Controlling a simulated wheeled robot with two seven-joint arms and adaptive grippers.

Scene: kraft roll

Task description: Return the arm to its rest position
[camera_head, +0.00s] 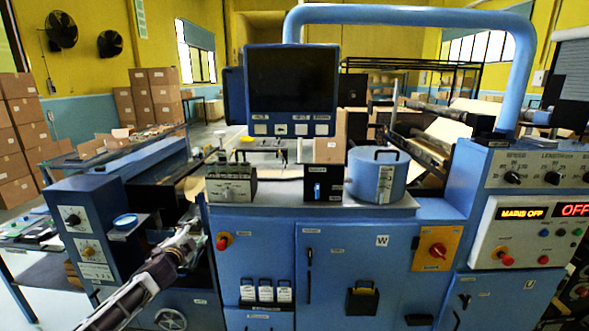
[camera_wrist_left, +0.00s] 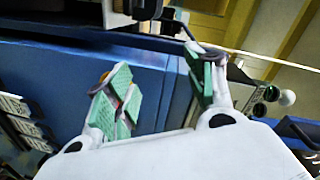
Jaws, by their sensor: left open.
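My left arm comes in from the lower left in the head view, and its gripper (camera_head: 196,222) is in front of the left part of the blue machine (camera_head: 265,240). In the left wrist view the gripper (camera_wrist_left: 158,78) is open, with its green-padded fingers apart. Nothing shows between the fingers; the blue machine front lies behind them. A red knob is partly hidden behind the left finger in that view. My right gripper is in neither view.
A control box with knobs (camera_head: 232,180) and a blue lidded pot (camera_head: 376,176) stand on the machine's top. A blue unit with dials (camera_head: 88,232) stands left of the arm. The display (camera_head: 291,82) and blue overhead pipe (camera_head: 420,16) rise above. A panel (camera_head: 530,212) reads MAINS OFF.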

